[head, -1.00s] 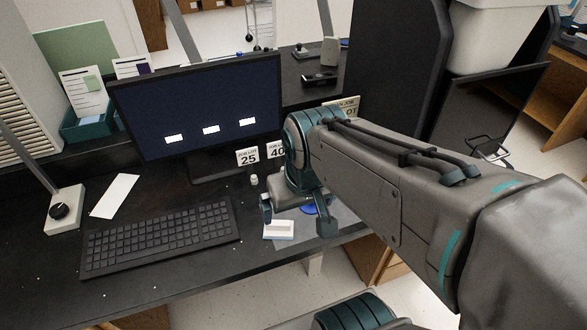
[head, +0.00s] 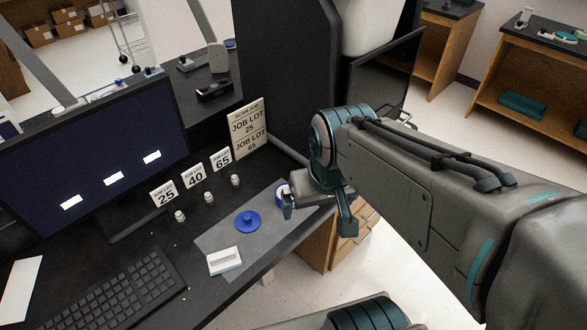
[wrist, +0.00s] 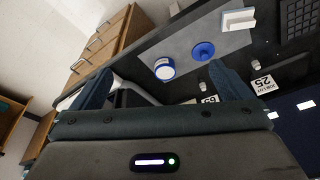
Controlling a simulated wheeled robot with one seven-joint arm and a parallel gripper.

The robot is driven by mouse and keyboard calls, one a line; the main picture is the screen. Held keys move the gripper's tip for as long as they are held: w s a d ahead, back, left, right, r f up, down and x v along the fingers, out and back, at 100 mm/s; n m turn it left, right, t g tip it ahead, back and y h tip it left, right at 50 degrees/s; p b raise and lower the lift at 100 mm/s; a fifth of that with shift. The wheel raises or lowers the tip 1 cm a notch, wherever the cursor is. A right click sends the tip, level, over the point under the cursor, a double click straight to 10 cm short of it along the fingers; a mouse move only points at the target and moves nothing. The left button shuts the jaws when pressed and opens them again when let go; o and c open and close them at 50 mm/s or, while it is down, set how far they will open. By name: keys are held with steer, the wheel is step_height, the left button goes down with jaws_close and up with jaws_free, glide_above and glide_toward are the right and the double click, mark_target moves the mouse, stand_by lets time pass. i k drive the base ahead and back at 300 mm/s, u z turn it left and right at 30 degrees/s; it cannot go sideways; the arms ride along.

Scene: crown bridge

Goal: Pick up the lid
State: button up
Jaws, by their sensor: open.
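The lid (head: 247,221) is a blue disc with a raised round knob, lying on the grey mat (head: 213,236). It also shows in the wrist view (wrist: 204,51), near the fingertip on the right side. My gripper (head: 318,214) is open and empty, to the right of the lid in the head view and apart from it. In the wrist view a round white container with a blue band (wrist: 164,68) shows between the spread fingers (wrist: 162,70). In the head view this container (head: 281,194) is partly hidden behind my gripper.
A white block (head: 224,261) lies at the mat's front edge. Several small white vials (head: 208,198) and number cards (head: 194,177) stand behind the mat. A keyboard (head: 131,293) and monitor (head: 95,150) are to the left. A job sign (head: 248,130) and dark panel stand behind.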

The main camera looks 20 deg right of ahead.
mark_target(247, 222)
steer(key=u, duration=0.55)
steer(key=i, duration=0.1)
steer(key=u, duration=1.15)
steer(key=k, duration=0.7)
steer(key=z, duration=1.25)
steer(key=i, duration=0.5)
steer(key=u, duration=0.05)
